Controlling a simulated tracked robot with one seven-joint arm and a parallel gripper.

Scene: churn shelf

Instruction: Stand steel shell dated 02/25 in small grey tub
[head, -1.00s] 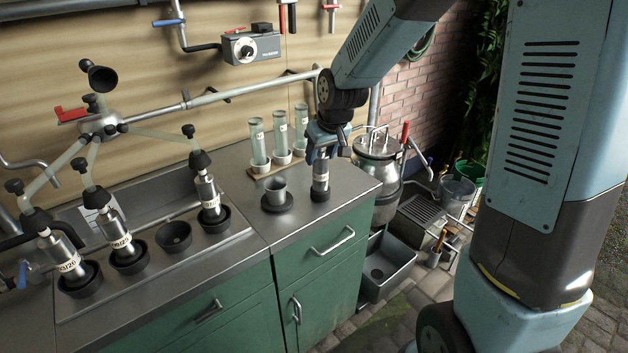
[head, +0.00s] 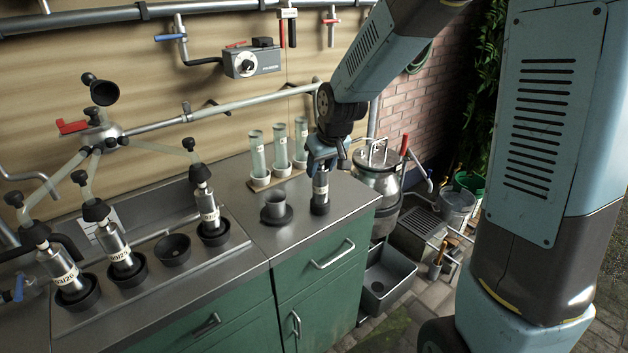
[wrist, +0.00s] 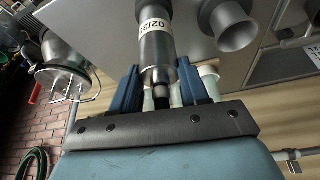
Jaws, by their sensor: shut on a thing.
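The steel shell (head: 321,186) stands upright in a dark base at the right end of the steel counter. In the wrist view the shell (wrist: 157,47) carries a white label reading 02/2 and a last digit I cannot make out. My gripper (head: 323,163) is shut on the shell's upper part, from above. In the wrist view its blue fingers (wrist: 160,85) lie on either side of the shell. A small grey tub (head: 388,277) stands low on the paving, right of the green cabinet, open and seemingly empty.
A short steel cup (head: 276,207) stands left of the held shell. Clear tubes (head: 280,152) stand behind in a rack. Several hosed shells (head: 118,247) stand in dark cups at left. A lidded steel churn (head: 377,180) and a grated box (head: 417,225) are beyond the tub.

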